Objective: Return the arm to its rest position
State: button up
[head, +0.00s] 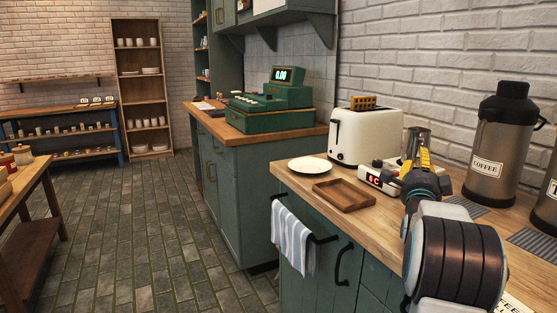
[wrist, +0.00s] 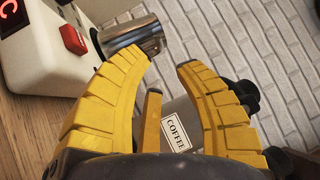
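My arm reaches over the wooden counter, and my gripper (head: 424,160) is at its end, in front of a white device. I cannot tell whether the finger touches the cup.
A toaster (head: 362,138), a white plate (head: 310,165) and an empty wooden tray (head: 343,196) stand left of my gripper. A coffee urn (head: 497,145) is close on the right. The brick wall (head: 440,60) lies behind. The tiled floor (head: 130,220) at left is open.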

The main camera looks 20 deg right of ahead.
jog(key=s+a+r+n+g+y+p, duration=0.15)
jog(key=a+n+y+p, duration=0.45)
jog(key=a, duration=0.7)
jog(key=s+a+r+n+g+y+p, duration=0.15)
jog(key=a+n+y+p, duration=0.25)
jog(key=a+n+p, duration=0.65)
jog(key=s+a+n+g+y+p, duration=0.2)
jog(key=s+a+n+g+p, duration=0.2)
jog(key=s+a, duration=0.6)
jog(key=s+a+f+n+g+y+p, duration=0.1)
jog(key=s+a+n+g+p, duration=0.3)
jog(key=s, duration=1)
jog(key=a+n+y+p, duration=0.1)
jog(key=a+n, duration=0.2)
jog(key=a, duration=0.2)
jog(key=shift+s+a+f+g+y, duration=0.2)
jog(key=shift+a+g+y, duration=0.15)
jog(key=shift+g+y, duration=0.05)
